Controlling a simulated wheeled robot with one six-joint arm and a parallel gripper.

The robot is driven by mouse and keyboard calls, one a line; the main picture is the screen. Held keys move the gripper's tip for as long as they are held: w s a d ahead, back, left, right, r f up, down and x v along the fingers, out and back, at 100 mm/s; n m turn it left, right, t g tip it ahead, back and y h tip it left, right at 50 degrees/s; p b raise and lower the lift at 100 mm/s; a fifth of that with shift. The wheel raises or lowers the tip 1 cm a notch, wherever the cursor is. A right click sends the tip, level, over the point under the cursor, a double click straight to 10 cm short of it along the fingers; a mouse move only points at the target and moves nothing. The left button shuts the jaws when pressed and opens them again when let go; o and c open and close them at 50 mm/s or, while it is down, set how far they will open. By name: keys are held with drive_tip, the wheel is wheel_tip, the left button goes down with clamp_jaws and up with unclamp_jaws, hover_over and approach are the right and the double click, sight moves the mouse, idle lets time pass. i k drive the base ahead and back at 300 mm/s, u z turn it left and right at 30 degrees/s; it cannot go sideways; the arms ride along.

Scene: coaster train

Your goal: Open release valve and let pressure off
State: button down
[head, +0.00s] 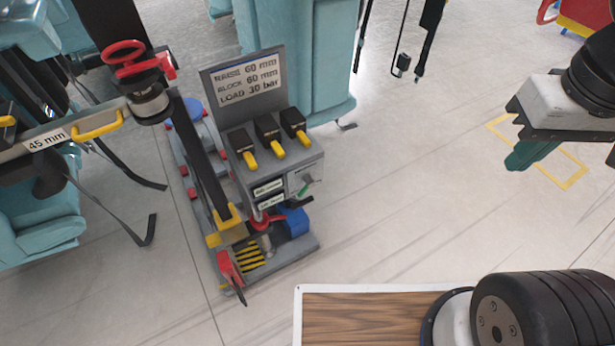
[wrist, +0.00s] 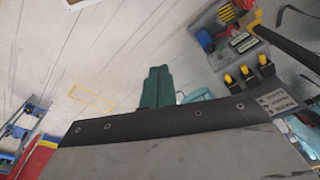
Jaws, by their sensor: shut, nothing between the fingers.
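The grey pump unit (head: 312,160) stands on the floor left of centre in the head view. It carries several black levers with yellow tips (head: 278,152), a small green-handled lever (head: 306,186) on its side, and a red handle (head: 266,222) low at the front. I cannot tell for sure which one is the release valve. The unit also shows at upper right in the wrist view, with its yellow-tipped levers (wrist: 245,73). My gripper (head: 518,162) is at the right, well apart from the unit. Its green fingers (wrist: 157,86) are together and empty.
A red handwheel (head: 124,56) and a bar marked 45 mm (head: 46,142) are at left, near teal seats (head: 38,220). Open floor (head: 410,190) lies between my gripper and the unit.

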sight(309, 182)
drive_tip(key=z, duration=1.2)
drive_tip(key=k, duration=0.45)
drive_tip(key=u, duration=1.05)
